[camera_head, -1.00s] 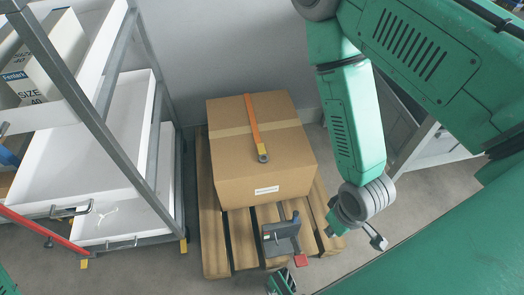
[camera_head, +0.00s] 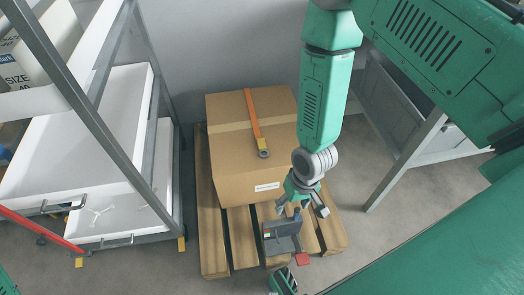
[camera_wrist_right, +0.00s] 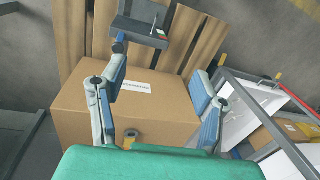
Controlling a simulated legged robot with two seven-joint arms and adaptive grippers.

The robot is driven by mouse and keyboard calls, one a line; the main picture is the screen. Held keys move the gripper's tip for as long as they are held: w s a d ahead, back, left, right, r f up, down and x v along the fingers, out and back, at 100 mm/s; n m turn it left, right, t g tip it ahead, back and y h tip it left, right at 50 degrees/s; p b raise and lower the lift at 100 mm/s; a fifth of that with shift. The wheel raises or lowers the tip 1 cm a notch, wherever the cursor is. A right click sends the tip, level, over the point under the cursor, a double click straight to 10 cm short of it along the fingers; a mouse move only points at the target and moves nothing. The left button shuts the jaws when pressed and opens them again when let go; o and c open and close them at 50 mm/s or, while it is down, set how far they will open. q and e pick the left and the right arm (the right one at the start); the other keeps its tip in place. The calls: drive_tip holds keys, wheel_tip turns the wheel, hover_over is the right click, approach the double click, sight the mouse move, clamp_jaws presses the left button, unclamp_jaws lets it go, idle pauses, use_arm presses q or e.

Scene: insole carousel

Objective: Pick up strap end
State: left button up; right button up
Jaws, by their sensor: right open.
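The strap end (camera_head: 263,146) is a yellow tip with a grey metal ring, on an orange strap (camera_head: 252,115) lying over the top of a cardboard box (camera_head: 229,150). In the right wrist view the strap end (camera_wrist_right: 131,136) shows at the bottom, partly hidden by my green wrist. My right gripper (camera_head: 302,209) is open and empty, at the box's front right corner, apart from the strap end and nearer the camera. Its spread fingers (camera_wrist_right: 160,80) show against the box in the wrist view. My left gripper is not clearly in view.
The box stands on a wooden pallet (camera_head: 213,235). A dark grey device (camera_head: 281,236) is in front of it, under my right gripper. A metal rack with white trays (camera_head: 95,150) stands left. A grey wall is behind; floor shows right.

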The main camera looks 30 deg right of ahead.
drive_tip(key=w+f+m+b, duration=0.2)
drive_tip(key=w+b, duration=0.2)
drive_tip(key=w, duration=1.2)
drive_tip(key=w+d+r+m+h+b, duration=0.1)
drive_tip(key=w+d+r+m, duration=0.1)
drive_tip(key=w, duration=0.3)
drive_tip(key=w+d+r+m+h+b, duration=0.1)
drive_tip(key=w+d+r+b, duration=0.15)
drive_tip(key=w, duration=0.35)
drive_tip(key=b, duration=0.3)
hover_over(264, 154)
drive_tip(key=shift+m, duration=0.3)
wheel_tip(264, 154, down, 8)
drive_tip(key=shift+s+d+f, duration=0.1)
wheel_tip(264, 154, down, 5)
drive_tip(key=b, duration=0.2)
drive_tip(key=shift+b, duration=0.4)
drive_tip(key=c, duration=1.2)
